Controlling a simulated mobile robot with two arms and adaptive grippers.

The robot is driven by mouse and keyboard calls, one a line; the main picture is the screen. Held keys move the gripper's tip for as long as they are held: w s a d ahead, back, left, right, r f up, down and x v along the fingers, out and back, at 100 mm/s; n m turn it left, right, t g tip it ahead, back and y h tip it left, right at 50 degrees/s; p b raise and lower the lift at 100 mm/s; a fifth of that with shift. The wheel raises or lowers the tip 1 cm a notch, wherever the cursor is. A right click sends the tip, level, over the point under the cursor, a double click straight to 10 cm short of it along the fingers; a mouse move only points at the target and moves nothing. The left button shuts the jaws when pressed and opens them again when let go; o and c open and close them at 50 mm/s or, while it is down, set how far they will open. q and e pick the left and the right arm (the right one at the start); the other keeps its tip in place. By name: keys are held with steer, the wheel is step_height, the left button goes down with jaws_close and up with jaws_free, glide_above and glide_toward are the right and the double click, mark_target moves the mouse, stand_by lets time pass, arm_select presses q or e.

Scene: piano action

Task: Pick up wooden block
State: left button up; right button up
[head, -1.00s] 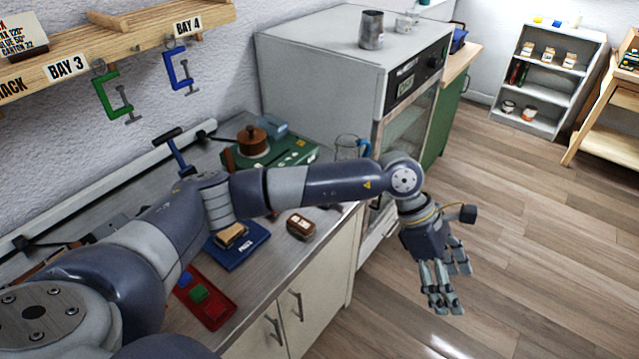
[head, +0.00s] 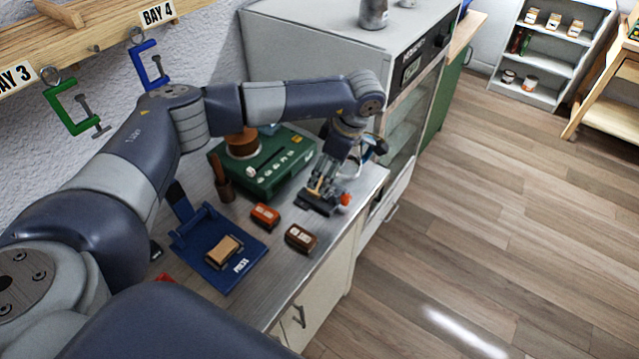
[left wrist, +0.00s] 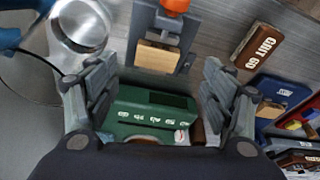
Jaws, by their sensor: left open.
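A tan wooden block (left wrist: 157,55) sits in a grey vise-like device (left wrist: 143,20) with an orange knob in the left wrist view. In the head view this device (head: 316,206) stands near the bench's front edge, partly hidden under my left gripper (head: 330,186). Another wooden block (head: 224,248) lies on the blue press (head: 240,267); it also shows in the left wrist view (left wrist: 270,109). My left gripper (left wrist: 155,88) is open and empty, its fingers spread above the bench, with the vise's block ahead between them. My right gripper is not in view.
A green machine (head: 284,172) stands behind the vise. A metal and glass vessel (left wrist: 80,28) is close to the left finger. An oven (head: 330,50) stands behind right.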

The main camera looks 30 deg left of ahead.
mark_target(321, 182)
arm_select(q)
steer(key=x, duration=0.2)
steer(key=shift+w+a+f+p, duration=0.2)
steer(key=shift+a+p, duration=0.05)
steer(key=shift+p, duration=0.1)
steer(key=x, duration=0.3)
steer(key=shift+p, duration=0.4)
steer(key=shift+f, duration=0.2)
steer(key=c, duration=0.8)
steer(key=shift+c, duration=0.2)
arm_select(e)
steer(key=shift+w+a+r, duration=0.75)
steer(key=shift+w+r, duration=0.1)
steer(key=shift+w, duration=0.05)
